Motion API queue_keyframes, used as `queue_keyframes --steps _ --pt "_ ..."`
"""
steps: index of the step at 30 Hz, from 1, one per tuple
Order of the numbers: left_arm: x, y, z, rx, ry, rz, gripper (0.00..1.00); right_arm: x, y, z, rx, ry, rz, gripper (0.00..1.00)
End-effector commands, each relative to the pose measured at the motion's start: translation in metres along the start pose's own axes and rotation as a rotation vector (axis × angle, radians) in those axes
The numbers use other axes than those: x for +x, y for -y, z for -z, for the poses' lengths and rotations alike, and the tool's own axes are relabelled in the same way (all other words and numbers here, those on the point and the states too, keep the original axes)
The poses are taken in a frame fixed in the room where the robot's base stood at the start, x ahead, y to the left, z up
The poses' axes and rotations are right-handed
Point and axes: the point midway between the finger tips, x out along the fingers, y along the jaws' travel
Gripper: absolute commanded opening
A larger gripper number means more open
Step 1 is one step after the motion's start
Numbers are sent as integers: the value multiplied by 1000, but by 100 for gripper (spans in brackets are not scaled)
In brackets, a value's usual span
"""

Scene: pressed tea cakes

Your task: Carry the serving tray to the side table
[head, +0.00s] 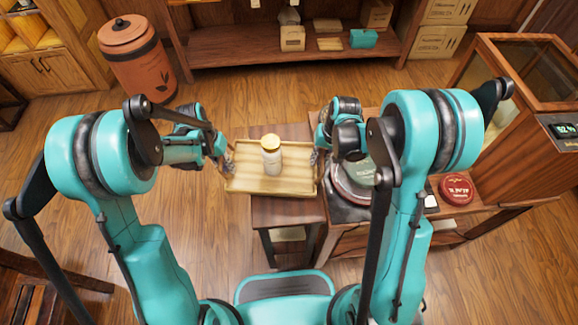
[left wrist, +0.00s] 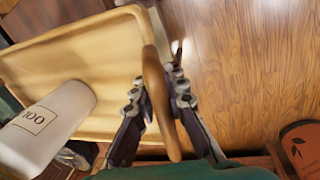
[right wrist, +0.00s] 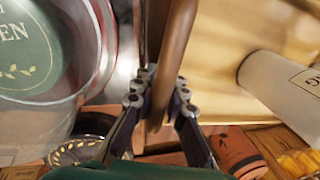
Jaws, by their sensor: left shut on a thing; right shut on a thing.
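The serving tray (head: 240,181) is pale wood with raised edges and a handle at each side. It is level at the small side table (head: 285,212), overlapping its top in the head view; I cannot tell whether it touches. A white canister (head: 272,163) with a yellow lid stands upright on the tray. My left gripper (head: 225,163) is shut on the left handle, which shows between its fingers in the left wrist view (left wrist: 158,85). My right gripper (head: 317,160) is shut on the right handle, seen in the right wrist view (right wrist: 172,65).
Right of the tray, a longer table holds a round green-labelled item (head: 355,176), close to my right gripper, and a red round tin (head: 457,189). A glass cabinet (head: 530,90) stands right. A terracotta urn (head: 138,60) stands back left. Open floor lies left.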

Motion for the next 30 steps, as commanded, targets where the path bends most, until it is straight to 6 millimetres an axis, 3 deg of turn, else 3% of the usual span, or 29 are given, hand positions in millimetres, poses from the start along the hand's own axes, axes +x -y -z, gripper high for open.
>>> queue_keyframes --steps 17,30 --pt "1 -5 0 7 0 -9 0 1 5 -1 -6 2 10 0" --pt "20 -2 0 7 0 -9 0 20 2 -1 -6 2 10 0"
